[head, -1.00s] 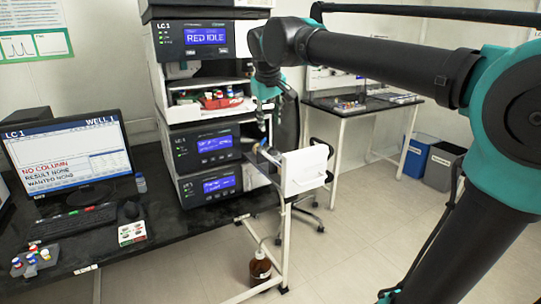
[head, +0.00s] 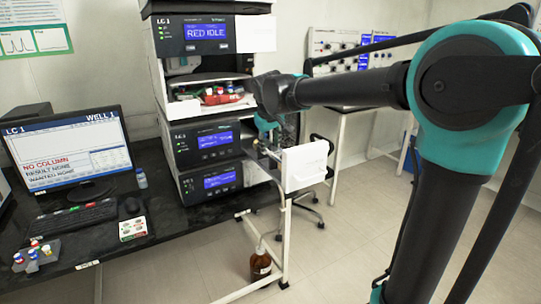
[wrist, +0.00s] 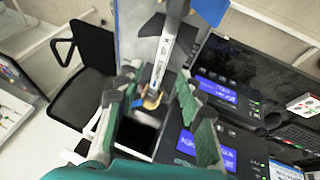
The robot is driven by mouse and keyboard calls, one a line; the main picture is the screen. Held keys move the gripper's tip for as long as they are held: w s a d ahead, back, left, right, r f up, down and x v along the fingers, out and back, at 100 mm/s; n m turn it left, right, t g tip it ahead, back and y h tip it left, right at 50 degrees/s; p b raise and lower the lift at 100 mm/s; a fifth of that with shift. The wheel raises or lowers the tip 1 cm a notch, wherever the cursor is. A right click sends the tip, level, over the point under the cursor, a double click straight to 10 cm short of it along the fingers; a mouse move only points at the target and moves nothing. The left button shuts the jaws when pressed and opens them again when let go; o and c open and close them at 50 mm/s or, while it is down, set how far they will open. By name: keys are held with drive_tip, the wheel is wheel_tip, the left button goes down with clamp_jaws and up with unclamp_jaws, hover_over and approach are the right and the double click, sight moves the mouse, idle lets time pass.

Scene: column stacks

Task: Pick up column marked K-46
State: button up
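A slim silver column (wrist: 162,58) with a white label shows in the wrist view, with a brass-coloured end (wrist: 152,99) towards my gripper. The label's marking is too small to read. My gripper (wrist: 154,86) is open, with one teal-grey finger on each side of the column's near end. I cannot tell whether either finger touches it. In the head view my gripper (head: 268,132) hangs just above the white-fronted tray or drawer (head: 304,168) beside the instrument stack. The column is not clear there, being small and partly behind my gripper.
The instrument stack (head: 207,137) stands close left of my gripper, with a red rack (head: 220,98) on its open shelf. The monitor (head: 68,150) reads "NO COLUMN". A black chair (wrist: 85,80) stands near the tray. Brown bottle (head: 260,263) stands on the floor.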

sight(270, 152)
drive_tip(key=shift+x, duration=1.5)
clamp_jaws()
